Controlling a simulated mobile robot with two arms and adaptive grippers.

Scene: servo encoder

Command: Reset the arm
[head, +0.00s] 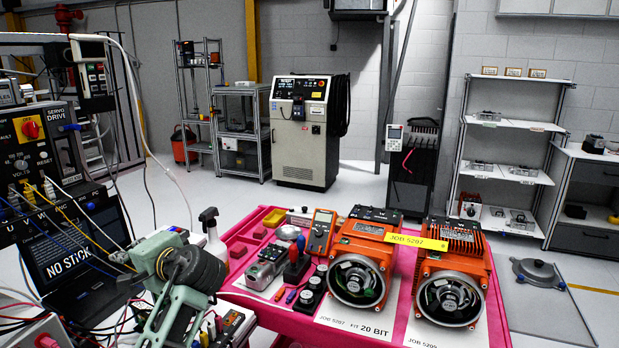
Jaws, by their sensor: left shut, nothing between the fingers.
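My left gripper (172,305) is at the lower left, its pale green and black parts overlapping the cables and small items behind it. It is shut with nothing held, apart from the motors and left of the magenta table (237,238). Its fingertips are hard to make out. My right gripper is not in view. Two orange servo units (362,258) and (450,270) stand side by side on the table, their round openings facing me. A yellow label reading JOB 5287 (416,241) lies across them.
A servo drive bench with cables (32,150) and a laptop reading NO STICK (75,255) crowd the left. A spray bottle (213,238), a multimeter (320,232) and tools stand near the table's left side. A control cabinet (303,135) and shelves (508,150) are behind. Floor shows between.

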